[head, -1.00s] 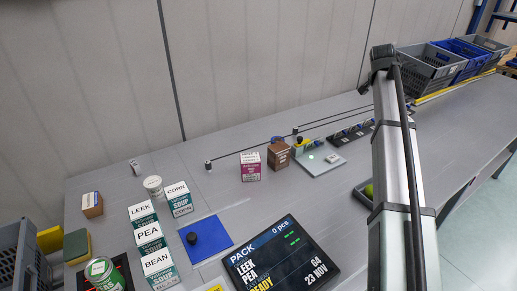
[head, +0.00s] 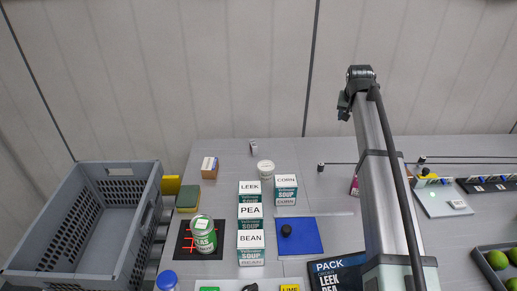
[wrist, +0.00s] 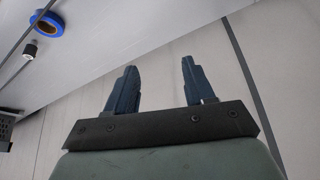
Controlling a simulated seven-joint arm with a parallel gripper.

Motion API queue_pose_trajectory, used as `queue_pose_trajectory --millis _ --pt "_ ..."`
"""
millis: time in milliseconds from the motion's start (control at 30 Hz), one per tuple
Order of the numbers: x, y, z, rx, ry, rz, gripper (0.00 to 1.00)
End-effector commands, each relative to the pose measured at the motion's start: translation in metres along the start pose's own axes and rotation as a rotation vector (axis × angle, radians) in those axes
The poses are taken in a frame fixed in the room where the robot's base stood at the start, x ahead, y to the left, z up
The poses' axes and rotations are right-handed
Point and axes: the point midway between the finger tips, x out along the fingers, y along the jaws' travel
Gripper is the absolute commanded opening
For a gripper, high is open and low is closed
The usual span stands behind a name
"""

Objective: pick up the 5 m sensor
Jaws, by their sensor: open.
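I cannot pick out a thing marked as the 5 m sensor. A black holder with blue-and-dark parts (head: 488,185) lies at the right in the head view; their labels are too small to read. My gripper (wrist: 158,65) is open in the wrist view, with nothing between its two dark fingers and a pale wall beyond them. In the head view my arm stands raised at the right of centre and hides part of the bench. The fingers cannot be made out there.
A grey crate (head: 128,172) stands at the left. Soup boxes, among them PEA (head: 250,212), stand mid-bench by a green can (head: 203,236) and a blue mat (head: 292,238). A PACK screen (head: 338,275) is in front. A blue ring (wrist: 47,23) shows in the wrist view.

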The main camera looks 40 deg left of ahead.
Motion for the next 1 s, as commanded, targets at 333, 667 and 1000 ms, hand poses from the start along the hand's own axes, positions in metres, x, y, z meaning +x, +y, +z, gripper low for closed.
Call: queue_pose_trajectory --millis 333,667,1000 --pt "-0.009 -0.203 0.067 -0.349 -0.063 -0.164 0.53" --pt "-0.022 -0.3 0.118 -0.537 -0.093 -0.251 0.53" --pt "-0.001 -0.312 0.125 -0.55 -0.095 -0.257 0.53"
